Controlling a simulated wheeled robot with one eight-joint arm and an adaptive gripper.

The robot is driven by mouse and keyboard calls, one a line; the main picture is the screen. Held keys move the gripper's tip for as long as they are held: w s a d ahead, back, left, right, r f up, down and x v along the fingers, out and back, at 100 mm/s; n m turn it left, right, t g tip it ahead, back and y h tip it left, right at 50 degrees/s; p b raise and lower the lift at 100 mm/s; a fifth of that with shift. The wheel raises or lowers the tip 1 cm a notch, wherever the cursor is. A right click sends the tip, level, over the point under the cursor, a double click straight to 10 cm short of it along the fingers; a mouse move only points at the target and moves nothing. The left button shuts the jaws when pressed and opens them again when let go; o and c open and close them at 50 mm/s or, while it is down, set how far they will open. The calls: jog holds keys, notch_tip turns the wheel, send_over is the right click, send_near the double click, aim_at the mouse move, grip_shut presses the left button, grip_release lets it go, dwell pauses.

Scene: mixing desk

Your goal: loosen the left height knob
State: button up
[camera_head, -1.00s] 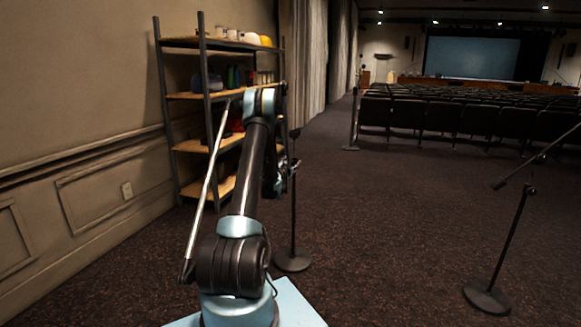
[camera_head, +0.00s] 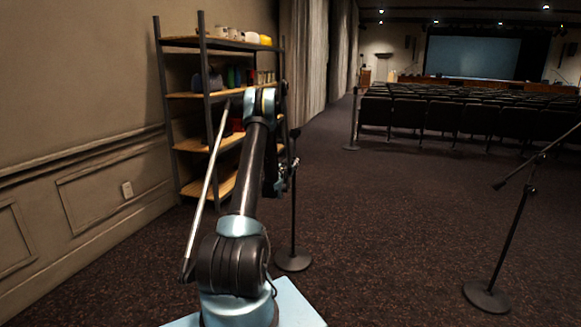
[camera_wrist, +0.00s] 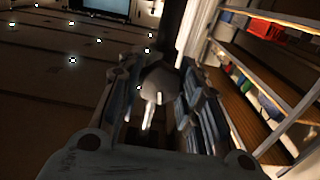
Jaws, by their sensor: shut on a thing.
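The left stand (camera_head: 293,222) is a thin dark upright pole on a round base, standing just right of my arm in the head view. My gripper (camera_head: 284,178) is at this pole, about halfway up, and is small and partly hidden by my arm there. In the wrist view my gripper (camera_wrist: 158,92) has a finger on each side of a grey rounded piece, which I take for the left height knob (camera_wrist: 160,76). The fingers are shut on it. The knob is dim, so its turn angle is unclear. In the head view I cannot make it out.
A second stand (camera_head: 510,235) with a slanted boom is at the right. A shelf rack (camera_head: 203,120) with several items stands by the left wall. Another thin stand (camera_head: 354,125) is farther back, beside rows of dark seats (camera_head: 440,115). The carpet between the stands is clear.

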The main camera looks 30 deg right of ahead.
jog(key=shift+n, duration=1.6)
jog(key=shift+w, duration=0.1)
jog(key=o, duration=1.1)
jog(key=v, duration=1.2)
